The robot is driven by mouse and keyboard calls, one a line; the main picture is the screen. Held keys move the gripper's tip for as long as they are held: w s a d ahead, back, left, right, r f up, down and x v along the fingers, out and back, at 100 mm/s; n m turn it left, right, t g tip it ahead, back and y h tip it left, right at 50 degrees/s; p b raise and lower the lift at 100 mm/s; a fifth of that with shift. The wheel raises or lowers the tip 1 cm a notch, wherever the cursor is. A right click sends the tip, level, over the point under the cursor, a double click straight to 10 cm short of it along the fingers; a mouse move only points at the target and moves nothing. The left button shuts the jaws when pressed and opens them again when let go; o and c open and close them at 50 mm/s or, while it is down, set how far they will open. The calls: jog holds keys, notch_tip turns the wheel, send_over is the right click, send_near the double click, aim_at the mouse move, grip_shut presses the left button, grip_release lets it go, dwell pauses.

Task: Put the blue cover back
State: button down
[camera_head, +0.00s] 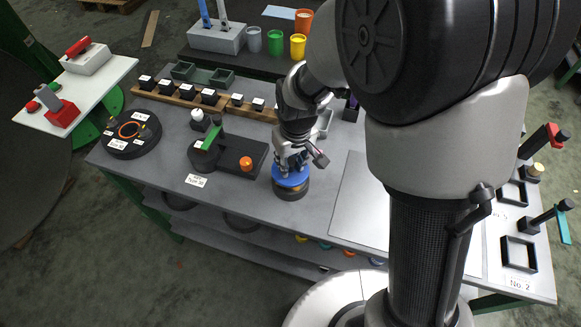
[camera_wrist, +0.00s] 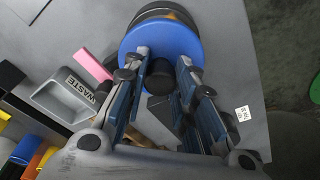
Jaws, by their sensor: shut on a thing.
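The blue cover (camera_head: 290,177) is a round blue disc with a black knob on top. It is near the front edge of the grey table, over a dark round base (camera_head: 291,193). In the wrist view the blue cover (camera_wrist: 162,48) lies across the fingertips, with the dark base (camera_wrist: 168,14) partly showing beyond it. My gripper (camera_head: 290,160) is above the cover, with its fingers on both sides of the black knob (camera_wrist: 160,78). The gripper also shows in the wrist view (camera_wrist: 163,62). I cannot tell whether the cover is fully seated on the base.
A black fixture with a green handle (camera_head: 207,152) and an orange knob (camera_head: 246,163) stand to the left. A wooden rack (camera_head: 205,100) with several black blocks lies behind. A grey WASTE bin (camera_wrist: 67,100) and pink block (camera_wrist: 92,65) are nearby. A bare plate (camera_head: 355,195) lies right.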

aim_at(291, 169)
jog(key=shift+f+b, duration=0.4)
jog(key=shift+f, duration=1.1)
jog(key=shift+f, duration=0.1)
jog(key=c, duration=1.3)
grip_release()
jog(key=s+d+r+m+t+p, duration=0.1)
jog(key=s+d+r, duration=0.2)
jog(key=r, duration=0.4)
jog(key=s+d+r+p, duration=0.2)
jog(key=s+r, duration=0.1)
jog(key=r, duration=0.5)
jog(key=s+d+r+m+t+p, duration=0.1)
jog(key=s+d+r, duration=0.2)
jog(key=r, duration=0.4)
jog(key=s+d+r+m, duration=0.1)
jog(key=s, duration=0.2)
jog(key=s+d+r+m, duration=0.1)
jog(key=s+d, duration=0.1)
jog(key=s, duration=0.2)
jog(key=s+d+r+m+t, duration=0.1)
jog(key=s+r, duration=0.1)
jog(key=s, duration=0.1)
jog(key=shift+s+d+h, duration=0.35)
jog(key=shift+h, duration=0.05)
